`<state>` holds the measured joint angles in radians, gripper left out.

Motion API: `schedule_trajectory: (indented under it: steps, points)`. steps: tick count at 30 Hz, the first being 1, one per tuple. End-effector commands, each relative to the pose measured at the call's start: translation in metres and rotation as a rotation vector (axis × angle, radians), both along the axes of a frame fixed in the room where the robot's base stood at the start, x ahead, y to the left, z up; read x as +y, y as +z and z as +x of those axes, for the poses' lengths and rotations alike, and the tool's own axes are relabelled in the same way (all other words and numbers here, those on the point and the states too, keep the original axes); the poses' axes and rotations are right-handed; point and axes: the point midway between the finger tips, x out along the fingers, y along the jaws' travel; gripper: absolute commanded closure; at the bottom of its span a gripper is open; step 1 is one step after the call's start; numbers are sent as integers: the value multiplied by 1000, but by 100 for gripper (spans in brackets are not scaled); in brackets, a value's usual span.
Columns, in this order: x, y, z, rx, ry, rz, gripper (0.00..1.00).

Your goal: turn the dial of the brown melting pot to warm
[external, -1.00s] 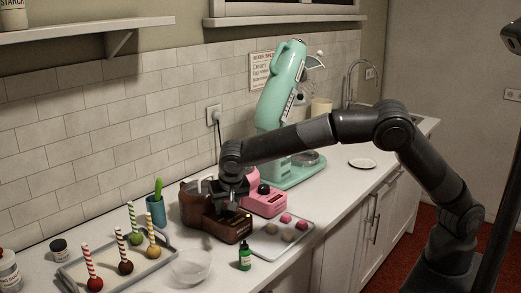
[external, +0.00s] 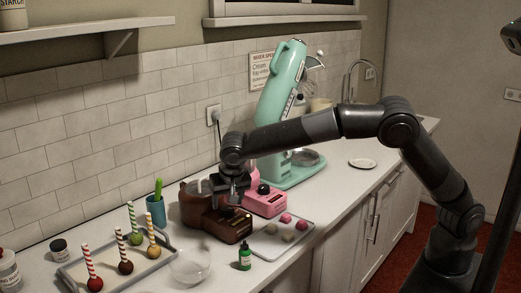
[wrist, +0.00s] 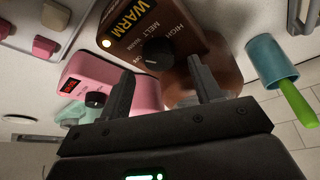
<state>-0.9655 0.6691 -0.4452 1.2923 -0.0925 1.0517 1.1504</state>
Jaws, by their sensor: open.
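The brown melting pot (external: 222,231) stands on the counter beside the pink melting pot (external: 268,204). In the wrist view the brown pot's front panel (wrist: 186,28) shows its black dial (wrist: 157,53), printed words including HIGH and MELT, large amber letters reading WARM, and a small glowing amber light (wrist: 106,43).
A tray of pink and beige sweets (external: 267,243) and a green bottle (external: 245,256) stand in front. A blue cup (external: 156,211), cake pops on a tray (external: 78,271) and a clear bowl (external: 190,264) are left. A mint mixer (external: 280,90) stands behind.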

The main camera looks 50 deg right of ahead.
Motion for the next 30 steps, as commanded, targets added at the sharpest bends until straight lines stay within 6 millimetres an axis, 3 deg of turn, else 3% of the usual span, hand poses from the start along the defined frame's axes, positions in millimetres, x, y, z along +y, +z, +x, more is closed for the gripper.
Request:
schedule_trajectory:
  steps: [6, 12, 30]
  points:
    - [10, 43, -16, -2, 2, 4, 42]
    - [14, 67, -24, -2, 0, 2, 42]
    - [12, 74, -27, 1, -1, 2, 42]
